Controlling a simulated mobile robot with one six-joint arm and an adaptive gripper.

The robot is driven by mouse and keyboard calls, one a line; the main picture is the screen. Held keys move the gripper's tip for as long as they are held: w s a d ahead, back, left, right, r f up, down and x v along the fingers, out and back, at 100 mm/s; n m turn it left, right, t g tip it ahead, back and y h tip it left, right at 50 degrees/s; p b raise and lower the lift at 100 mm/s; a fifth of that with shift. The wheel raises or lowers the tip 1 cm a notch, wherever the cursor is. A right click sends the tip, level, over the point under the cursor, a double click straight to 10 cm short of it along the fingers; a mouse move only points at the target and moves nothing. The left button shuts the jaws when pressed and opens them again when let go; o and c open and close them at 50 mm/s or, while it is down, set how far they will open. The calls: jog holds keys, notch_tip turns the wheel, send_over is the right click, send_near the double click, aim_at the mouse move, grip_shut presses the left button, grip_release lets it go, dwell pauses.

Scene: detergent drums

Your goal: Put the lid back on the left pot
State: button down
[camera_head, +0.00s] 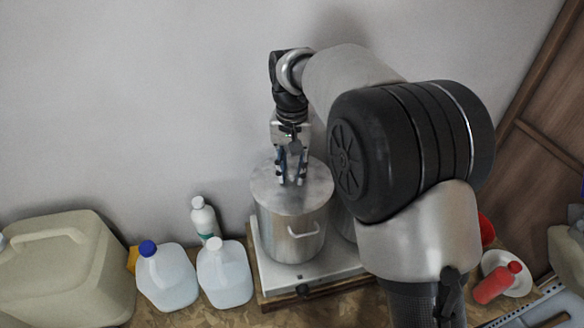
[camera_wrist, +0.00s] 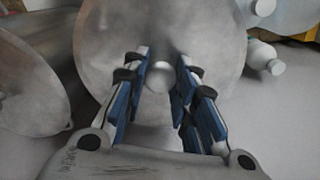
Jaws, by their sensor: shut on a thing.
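The left pot (camera_head: 292,238) is a silver metal pot with a side handle, standing on a white hotplate. Its round grey lid (camera_head: 268,190) is level over the pot's mouth and covers it; I cannot tell whether it rests fully on the rim. My gripper (camera_head: 292,180) points down over the middle of the lid. In the wrist view, my gripper (camera_wrist: 161,70) has its blue-padded fingers shut on the small round knob (camera_wrist: 161,78) of the lid (camera_wrist: 205,38). The pot's rim under the lid is hidden in the wrist view.
A second metal pot (camera_head: 343,222) stands close on the right, mostly hidden by my arm; a round metal top (camera_wrist: 28,85) shows left in the wrist view. White jugs (camera_head: 225,275), a bottle (camera_head: 203,217) and a large beige canister (camera_head: 60,265) stand left. A wall is behind.

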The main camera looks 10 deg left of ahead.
jog(key=c, duration=1.2)
grip_release()
jog(key=shift+o, duration=0.4)
jog(key=o, duration=0.4)
jog(key=shift+r+p, duration=1.9)
jog(key=shift+r, duration=1.65)
jog(key=shift+c, duration=0.2)
